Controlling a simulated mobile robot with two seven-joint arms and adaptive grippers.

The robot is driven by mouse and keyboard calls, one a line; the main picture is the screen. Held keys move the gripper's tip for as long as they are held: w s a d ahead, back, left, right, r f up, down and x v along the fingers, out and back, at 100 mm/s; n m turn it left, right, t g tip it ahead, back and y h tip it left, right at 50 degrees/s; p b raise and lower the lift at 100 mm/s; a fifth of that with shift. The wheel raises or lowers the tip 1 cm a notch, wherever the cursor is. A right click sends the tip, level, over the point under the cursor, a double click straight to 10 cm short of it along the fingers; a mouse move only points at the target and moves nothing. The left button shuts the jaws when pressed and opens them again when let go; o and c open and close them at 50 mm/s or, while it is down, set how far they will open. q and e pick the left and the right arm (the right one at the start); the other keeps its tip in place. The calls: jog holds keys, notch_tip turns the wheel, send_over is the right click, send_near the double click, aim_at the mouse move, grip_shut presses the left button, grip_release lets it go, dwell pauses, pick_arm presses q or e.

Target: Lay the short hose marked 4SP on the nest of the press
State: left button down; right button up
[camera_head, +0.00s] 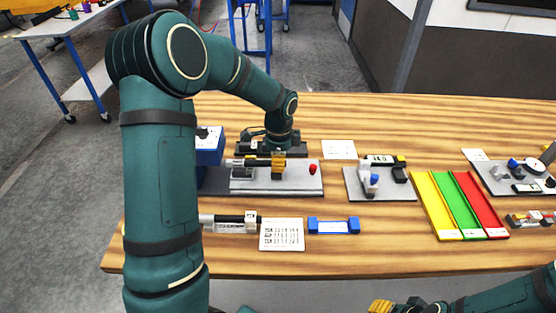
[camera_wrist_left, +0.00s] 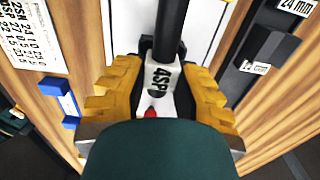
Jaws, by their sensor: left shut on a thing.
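The short hose in my left gripper (camera_head: 278,162) is black with a pale band marked 4SP (camera_wrist_left: 160,77) in the left wrist view. The yellow fingers (camera_wrist_left: 158,90) stand on either side of that band, shut on it. In the head view the hose (camera_head: 246,162) lies level over the grey plate of the press (camera_head: 290,187), pointing left to the blue press block (camera_head: 209,150). I cannot tell whether it touches the nest, which the arm and fingers partly hide. My right gripper (camera_head: 382,306) shows only as a yellow fingertip at the bottom edge.
Another black hose (camera_head: 229,219) lies at the front left, partly behind my left arm. A printed chart (camera_head: 282,235) and a blue holder (camera_head: 333,226) are beside it. A grey gauge plate (camera_head: 398,194), a yellow-green-red tray (camera_head: 437,214) and another grey plate (camera_head: 500,187) stand right. A red knob (camera_head: 312,169) is on the press plate.

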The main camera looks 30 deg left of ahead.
pick_arm(q)
jog(key=shift+f+b, duration=0.35)
jog(key=shift+f, duration=0.2)
jog(key=c, duration=0.7)
grip_release()
jog(key=shift+c, duration=0.2)
jog(key=shift+r+p, duration=2.75)
jog(key=shift+r, duration=0.75)
